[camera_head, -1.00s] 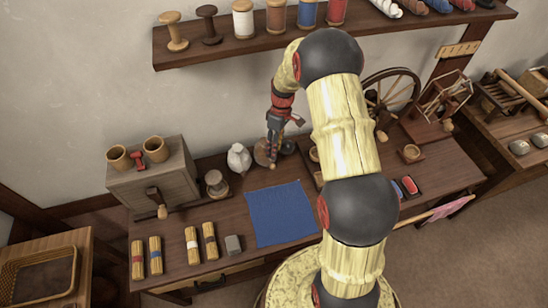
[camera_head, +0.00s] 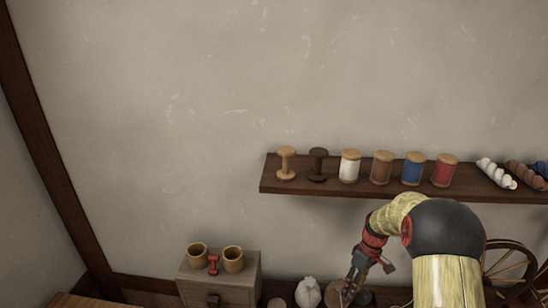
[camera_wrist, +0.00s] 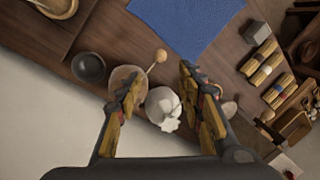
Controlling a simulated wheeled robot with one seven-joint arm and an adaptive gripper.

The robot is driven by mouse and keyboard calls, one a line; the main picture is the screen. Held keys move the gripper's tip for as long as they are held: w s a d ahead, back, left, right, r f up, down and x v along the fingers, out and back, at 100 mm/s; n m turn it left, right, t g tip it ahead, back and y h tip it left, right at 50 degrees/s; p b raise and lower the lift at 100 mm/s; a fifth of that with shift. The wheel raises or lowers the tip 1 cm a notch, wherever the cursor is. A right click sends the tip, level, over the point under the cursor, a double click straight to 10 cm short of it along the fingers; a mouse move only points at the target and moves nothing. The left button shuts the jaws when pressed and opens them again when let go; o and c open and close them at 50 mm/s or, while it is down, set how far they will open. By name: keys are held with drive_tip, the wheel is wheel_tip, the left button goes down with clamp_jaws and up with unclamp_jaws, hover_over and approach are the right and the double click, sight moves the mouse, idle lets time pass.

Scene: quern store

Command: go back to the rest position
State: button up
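My gripper (camera_wrist: 160,76) is open in the wrist view, its two fingers spread with nothing held between them. It hangs above the table, pointing down. Below and between the fingers are a white lumpy sack or jar (camera_wrist: 163,104) and a ball-headed wooden stick (camera_wrist: 160,56) by a round brown piece. In the head view my gripper (camera_head: 349,289) is low in the picture, right of the white sack or jar (camera_head: 308,293); its fingertips are too small there to judge.
A blue cloth (camera_wrist: 190,22) lies on the table, with a grey block (camera_wrist: 256,33) and striped bundles beside it. A dark round bowl (camera_wrist: 88,67) is at left. A wall shelf (camera_head: 360,190) holds spools above the arm. A wooden box (camera_head: 245,290) bears two cups.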

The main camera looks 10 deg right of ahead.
drive_tip(key=s+a+r+m+t, duration=0.2)
drive_tip(key=s+a+r, duration=0.3)
drive_tip(key=s+r, duration=0.4)
drive_tip(key=s+a+r+m+t+h, duration=0.1)
drive_tip(key=s+a+r, duration=0.3)
drive_tip(key=s+r, duration=0.5)
drive_tip(key=s+a+r+m+t+h, duration=0.1)
drive_tip(key=s+a+r+m+t, duration=0.2)
drive_tip(key=s+r, duration=0.6)
wheel_tip(320, 180, up, 2)
drive_tip(key=a+t, duration=0.1)
drive_tip(key=a, duration=0.1)
drive_tip(key=shift+s+a+r, duration=0.15)
drive_tip(key=shift+s+a, duration=0.05)
drive_tip(key=shift+a, duration=0.1)
